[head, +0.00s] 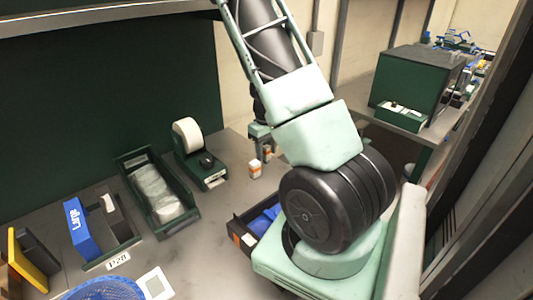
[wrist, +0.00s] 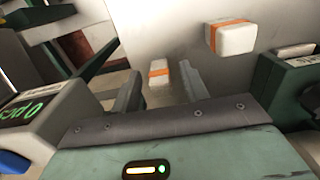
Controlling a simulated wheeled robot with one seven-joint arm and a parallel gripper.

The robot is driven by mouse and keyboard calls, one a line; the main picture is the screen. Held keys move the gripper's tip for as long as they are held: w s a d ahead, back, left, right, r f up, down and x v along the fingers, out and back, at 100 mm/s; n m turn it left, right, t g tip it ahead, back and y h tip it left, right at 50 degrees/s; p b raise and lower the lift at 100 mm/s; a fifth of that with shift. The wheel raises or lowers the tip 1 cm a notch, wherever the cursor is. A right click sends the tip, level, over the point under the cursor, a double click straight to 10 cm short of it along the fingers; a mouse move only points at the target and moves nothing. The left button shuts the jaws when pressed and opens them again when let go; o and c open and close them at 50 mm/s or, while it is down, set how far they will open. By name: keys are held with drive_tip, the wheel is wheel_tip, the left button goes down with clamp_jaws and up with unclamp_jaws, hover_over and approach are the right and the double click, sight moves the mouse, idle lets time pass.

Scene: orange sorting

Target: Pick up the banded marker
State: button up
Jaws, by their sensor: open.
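Two small white blocks with an orange band each show in the wrist view, and I cannot tell which one is the marker meant. One banded block (wrist: 158,73) stands between the fingers of my gripper (wrist: 161,88), a little beyond their tips, with its lower part hidden. The other banded block (wrist: 231,37) is larger in view, up and to the right, outside the fingers. In the head view, one banded block (head: 255,169) stands on the bench just below my gripper (head: 262,146). My gripper is open, and I see no grip on either block.
A tape dispenser (head: 203,168) and a green bin (head: 130,160) with a clear bag stand left of my gripper. A dark tray (head: 239,238) with blue contents lies nearer. A device with green digits (wrist: 30,108) is close on the left in the wrist view.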

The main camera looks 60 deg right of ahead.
drive_tip(key=shift+f, duration=0.95)
drive_tip(key=shift+c, duration=0.4)
clamp_jaws()
